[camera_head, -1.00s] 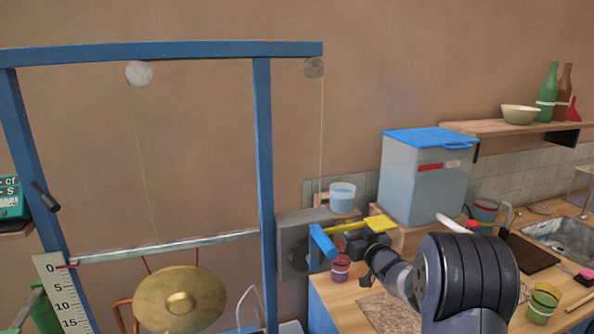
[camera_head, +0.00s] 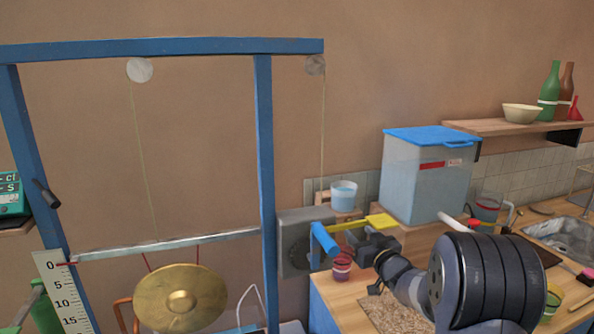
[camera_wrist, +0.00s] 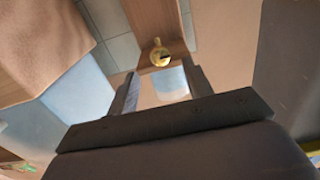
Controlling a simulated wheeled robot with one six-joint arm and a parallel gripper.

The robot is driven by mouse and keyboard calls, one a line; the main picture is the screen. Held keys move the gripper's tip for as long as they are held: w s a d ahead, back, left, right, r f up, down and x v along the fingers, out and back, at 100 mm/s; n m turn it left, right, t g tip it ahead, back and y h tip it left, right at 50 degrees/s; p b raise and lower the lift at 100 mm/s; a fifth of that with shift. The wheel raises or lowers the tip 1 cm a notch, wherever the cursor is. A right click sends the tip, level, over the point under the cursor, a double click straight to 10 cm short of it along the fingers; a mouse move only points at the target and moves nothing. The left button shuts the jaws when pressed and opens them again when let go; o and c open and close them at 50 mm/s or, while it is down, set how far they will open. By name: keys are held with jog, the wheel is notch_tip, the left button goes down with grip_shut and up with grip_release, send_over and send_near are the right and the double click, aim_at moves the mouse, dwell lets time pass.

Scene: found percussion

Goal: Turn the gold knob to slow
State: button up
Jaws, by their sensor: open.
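The gold knob (camera_wrist: 159,54) shows in the wrist view, a small round brassy piece with a dark mark on it, set on a brown wooden board (camera_wrist: 150,18). I cannot make it out in the head view, and no "slow" label is legible. My gripper (camera_wrist: 161,84) is open, its two dark fingers apart with nothing gripped. The knob appears just beyond the fingertips, roughly between them, and not touched. In the head view my gripper (camera_head: 358,240) is beside the yellow plate, above the counter.
A cup of blue water (camera_head: 343,196) stands behind my gripper; a pale blue cup shape (camera_wrist: 171,84) also shows between the fingers. A blue lever (camera_head: 325,240), yellow plate (camera_head: 382,221), red cup (camera_head: 342,266) and blue-lidded tank (camera_head: 428,180) are close around. A gong (camera_head: 180,300) hangs left.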

aim_at(348, 221)
jog(key=b+v, duration=0.1)
jog(key=v, duration=0.6)
jog(key=w+a+n+b, duration=0.3)
jog(key=w+n+b, duration=0.5)
jog(key=n, duration=1)
jog(key=x, duration=0.3)
jog(key=shift+d, duration=0.2)
